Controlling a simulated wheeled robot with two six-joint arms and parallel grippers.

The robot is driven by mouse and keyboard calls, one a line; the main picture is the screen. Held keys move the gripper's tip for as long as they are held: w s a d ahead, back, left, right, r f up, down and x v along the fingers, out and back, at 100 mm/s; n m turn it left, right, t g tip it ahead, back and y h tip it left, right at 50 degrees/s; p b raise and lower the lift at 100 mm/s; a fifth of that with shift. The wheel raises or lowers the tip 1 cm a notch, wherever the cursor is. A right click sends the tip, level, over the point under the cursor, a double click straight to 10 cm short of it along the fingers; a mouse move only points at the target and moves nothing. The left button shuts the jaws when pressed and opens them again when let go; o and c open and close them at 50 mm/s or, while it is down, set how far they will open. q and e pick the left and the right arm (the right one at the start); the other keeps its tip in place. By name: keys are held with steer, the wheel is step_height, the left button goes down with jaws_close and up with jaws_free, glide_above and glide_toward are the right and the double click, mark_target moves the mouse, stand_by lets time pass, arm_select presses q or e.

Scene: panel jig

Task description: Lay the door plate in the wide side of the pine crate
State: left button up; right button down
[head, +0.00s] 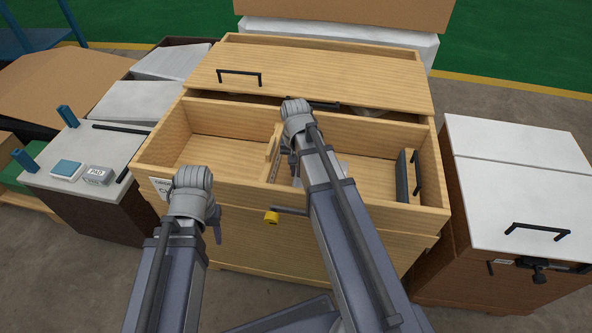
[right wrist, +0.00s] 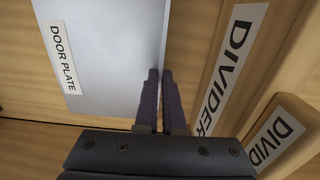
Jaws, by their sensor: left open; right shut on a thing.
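The pine crate (head: 330,235) stands open in the middle of the head view. A wooden divider (head: 272,150) parts it into a left and a right compartment. My right gripper (head: 293,172) reaches down into the crate just right of the divider. In the right wrist view it (right wrist: 160,75) is shut on an edge of the pale grey door plate (right wrist: 110,50), beside wood labelled DIVIDER (right wrist: 228,70). My left gripper (head: 217,225) is open and empty at the crate's front left edge.
A wooden lid (head: 320,75) with a black handle covers the crate's back. A dark panel with a handle (head: 403,175) stands at the right wall inside. A side cabinet (head: 90,160) holds small blocks on the left; a white-topped cabinet (head: 510,190) stands right. The left compartment's floor looks clear.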

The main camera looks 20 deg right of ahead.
steer(key=c, duration=1)
jaws_free()
step_height(320, 180, up, 12)
steer(key=p, duration=1.2)
steer(key=shift+r, duration=0.15)
